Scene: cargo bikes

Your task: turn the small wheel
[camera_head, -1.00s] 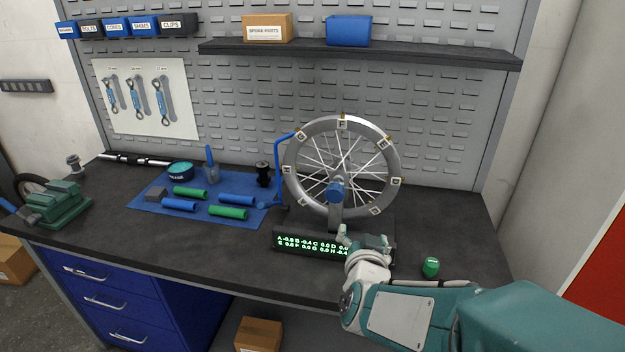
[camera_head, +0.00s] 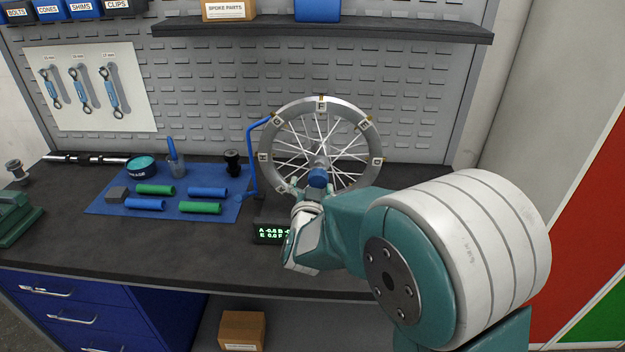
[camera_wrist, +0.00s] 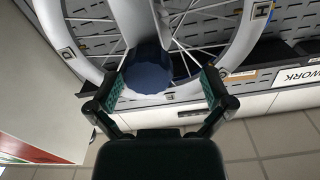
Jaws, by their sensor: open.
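The small spoked wheel (camera_head: 368,132) stands upright in a stand on the workbench, with lettered tags around its silver rim. Its rim (camera_wrist: 251,35) also shows in the wrist view. A blue knob (camera_head: 317,178) sits at its hub. In the wrist view the knob (camera_wrist: 148,72) lies between the spread green-padded fingers of my gripper (camera_wrist: 162,88), with a visible gap to the right finger. Whether the left finger touches it, I cannot tell. My gripper (camera_head: 312,193) is at the hub in the head view; my arm hides the wheel's lower right and part of the stand.
A display (camera_head: 270,233) with green digits is partly hidden by my arm. A blue bent arm (camera_head: 250,155) rises left of the wheel. A blue mat (camera_head: 228,208) with several green and blue cylinders lies left. A dark shelf (camera_head: 400,32) hangs above.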

